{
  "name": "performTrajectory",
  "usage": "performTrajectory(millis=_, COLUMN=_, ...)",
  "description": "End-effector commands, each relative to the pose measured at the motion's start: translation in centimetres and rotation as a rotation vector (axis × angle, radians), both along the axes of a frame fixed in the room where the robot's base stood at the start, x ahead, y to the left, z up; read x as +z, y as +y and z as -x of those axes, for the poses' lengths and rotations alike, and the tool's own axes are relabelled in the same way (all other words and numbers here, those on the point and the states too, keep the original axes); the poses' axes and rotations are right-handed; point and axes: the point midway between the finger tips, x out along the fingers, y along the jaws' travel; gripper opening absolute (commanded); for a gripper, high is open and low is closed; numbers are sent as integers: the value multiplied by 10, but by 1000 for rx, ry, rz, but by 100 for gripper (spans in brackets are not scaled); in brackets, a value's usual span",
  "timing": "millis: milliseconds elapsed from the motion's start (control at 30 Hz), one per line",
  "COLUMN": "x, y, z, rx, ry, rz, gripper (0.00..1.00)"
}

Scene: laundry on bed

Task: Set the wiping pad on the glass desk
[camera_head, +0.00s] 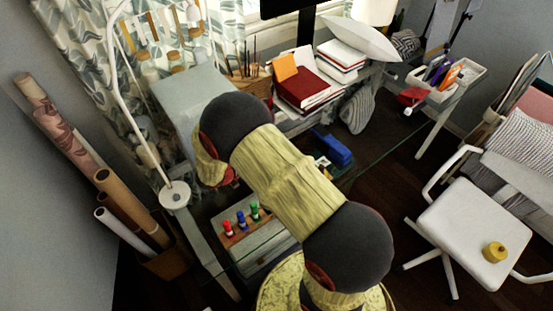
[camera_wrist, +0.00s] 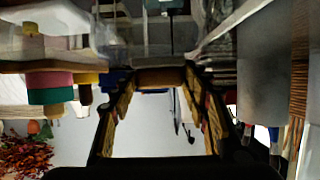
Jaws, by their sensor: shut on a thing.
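The glass desk (camera_head: 388,142) runs across the head view, with a dark see-through top and a pale metal frame. In the wrist view my gripper (camera_wrist: 160,82) is shut on a flat tan-brown piece, which I take as the wiping pad (camera_wrist: 160,77). The pad spans between the two fingertips. In the head view my arm crosses the near left part of the desk and hides the gripper and the pad. I cannot tell how far the pad is above the glass.
A white lamp (camera_head: 174,194) stands at the desk's left. Red, blue and green pieces (camera_head: 241,222) sit below the arm. A white chair (camera_head: 470,232) stands at right.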

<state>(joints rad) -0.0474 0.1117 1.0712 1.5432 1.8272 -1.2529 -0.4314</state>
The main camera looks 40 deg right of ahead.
Motion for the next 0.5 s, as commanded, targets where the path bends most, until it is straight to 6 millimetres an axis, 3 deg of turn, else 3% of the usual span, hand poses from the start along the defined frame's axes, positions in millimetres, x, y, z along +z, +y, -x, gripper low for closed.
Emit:
performTrajectory(millis=233, x=-1, y=0, z=0, rx=-1, ry=1, rz=0, gripper=21)
performTrajectory(millis=267, x=-1, y=0, z=0, rx=0, ry=1, rz=0, gripper=47)
performTrajectory(millis=500, x=-1, y=0, z=0, rx=0, ry=1, rz=0, gripper=61)
